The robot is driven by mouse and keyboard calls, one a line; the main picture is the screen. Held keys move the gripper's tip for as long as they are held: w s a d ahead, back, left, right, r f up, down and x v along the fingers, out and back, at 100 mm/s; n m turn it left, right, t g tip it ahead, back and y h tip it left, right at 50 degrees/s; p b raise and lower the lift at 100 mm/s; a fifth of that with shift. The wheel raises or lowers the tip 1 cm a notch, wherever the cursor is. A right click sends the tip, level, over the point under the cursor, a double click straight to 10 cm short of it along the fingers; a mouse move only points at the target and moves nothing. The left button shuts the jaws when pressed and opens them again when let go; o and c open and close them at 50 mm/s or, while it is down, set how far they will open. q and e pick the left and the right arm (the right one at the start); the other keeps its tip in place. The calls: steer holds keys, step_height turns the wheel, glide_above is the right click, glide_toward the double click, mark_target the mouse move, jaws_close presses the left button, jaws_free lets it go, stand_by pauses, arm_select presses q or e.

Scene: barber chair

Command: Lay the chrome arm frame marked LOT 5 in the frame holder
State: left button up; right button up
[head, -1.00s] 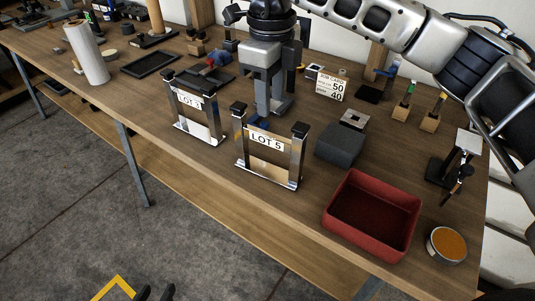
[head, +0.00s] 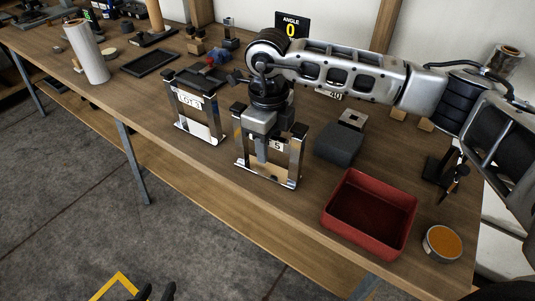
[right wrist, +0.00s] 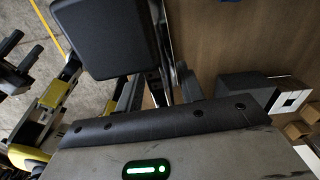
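The chrome arm frame marked LOT 5 (head: 283,178) stands upright near the table's front edge, its label partly covered by my right gripper. My right gripper (head: 267,155) points down at the frame's upper part, with one finger in front of the label. The other finger is mostly hidden, so I cannot tell whether it grips. The right wrist view shows a dark pad (right wrist: 103,38) close up beside shiny metal. My left gripper (head: 156,293) is low at the bottom edge, over the floor, its two fingers apart and empty. I cannot tell which thing is the frame holder.
A similar LOT 3 frame (head: 203,128) stands just left. To the right are a dark grey block (head: 338,145), a red bin (head: 347,237) and a round orange-topped tin (head: 442,243).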

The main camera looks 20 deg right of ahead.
jaws_close()
steer(key=shift+r, duration=0.1)
